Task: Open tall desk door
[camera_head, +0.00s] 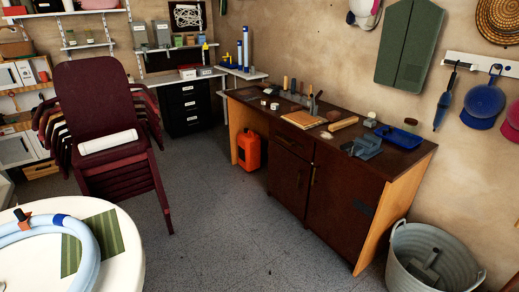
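A dark brown desk (400,160) with light wood side panels stands along the right wall. Its front has a drawer (290,141) with a shorter door (287,182) below it. To the right of these is a taller door (342,208), which looks closed. A small upright handle (313,176) sits near the taller door's left edge, and another shows on the shorter door's right edge. My gripper is not in view.
Tools and boxes lie on the desk top. A grey bucket (410,270) stands at the desk's right end, and an orange canister (249,149) stands under its left part. Stacked maroon chairs (95,100) and a white round table (125,262) are at left. The grey floor (215,220) between is clear.

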